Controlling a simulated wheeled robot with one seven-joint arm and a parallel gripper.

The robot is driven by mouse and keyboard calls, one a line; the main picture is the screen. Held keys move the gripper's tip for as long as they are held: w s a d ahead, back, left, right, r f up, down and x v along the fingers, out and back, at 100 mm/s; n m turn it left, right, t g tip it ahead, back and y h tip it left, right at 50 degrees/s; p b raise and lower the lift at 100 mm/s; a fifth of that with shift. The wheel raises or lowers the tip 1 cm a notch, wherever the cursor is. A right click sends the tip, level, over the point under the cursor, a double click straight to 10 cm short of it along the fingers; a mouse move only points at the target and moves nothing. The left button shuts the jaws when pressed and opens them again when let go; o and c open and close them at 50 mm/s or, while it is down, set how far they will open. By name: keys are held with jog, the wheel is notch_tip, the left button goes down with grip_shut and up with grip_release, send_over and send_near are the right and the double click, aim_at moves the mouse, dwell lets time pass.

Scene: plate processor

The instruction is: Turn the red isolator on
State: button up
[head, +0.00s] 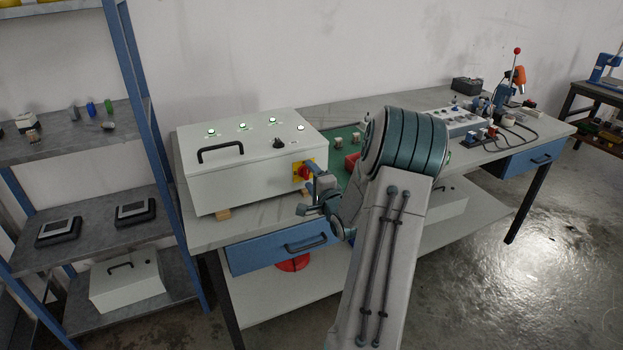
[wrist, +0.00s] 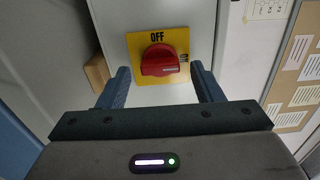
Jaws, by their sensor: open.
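The red isolator (wrist: 158,61) is a red rotary knob on a yellow plate (wrist: 140,42) marked OFF at the top and ON at the right in the wrist view. The knob's handle lies across the picture there. In the head view the isolator (head: 304,173) is on the right side of the white control box (head: 235,185), partly hidden by my gripper. My gripper (wrist: 162,82) is open, with one blue finger on each side of the knob and a visible gap to it. No contact with the knob shows.
The box stands on a grey workbench (head: 205,233) with small wooden blocks under it. A black handle (head: 220,152), lit green buttons and a black selector (head: 279,143) are on the box. A green board (head: 345,136) is behind my arm. A shelf unit (head: 128,60) stands at the left.

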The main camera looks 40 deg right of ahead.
jog(key=v, duration=1.4)
jog(key=shift+b, duration=0.3)
jog(key=shift+w, duration=0.1)
jog(key=w+a+r+n+g+p, duration=0.2)
jog(key=a+n+g, duration=0.2)
jog(key=a+n, duration=0.15)
jog(key=w+a+r+n+g+p, duration=0.1)
jog(key=a+r+n+g+p, duration=0.15)
jog(key=a+n+g, duration=0.35)
jog(key=s+a+r+n+g+y+p, duration=0.1)
jog(key=s+a+r+n+g+y, duration=0.1)
jog(key=s+a, duration=0.5)
jog(key=s+a+r+n+g+y+p, duration=0.1)
jog(key=s+a+r+n, duration=0.3)
jog(key=a, duration=0.9)
jog(key=s+n+g+y, duration=0.1)
jog(key=s+n, duration=0.2)
jog(key=s, duration=0.1)
jog(key=shift+s+r+g, duration=0.25)
jog(key=shift+r+g, duration=0.05)
jog(key=shift+r, duration=0.1)
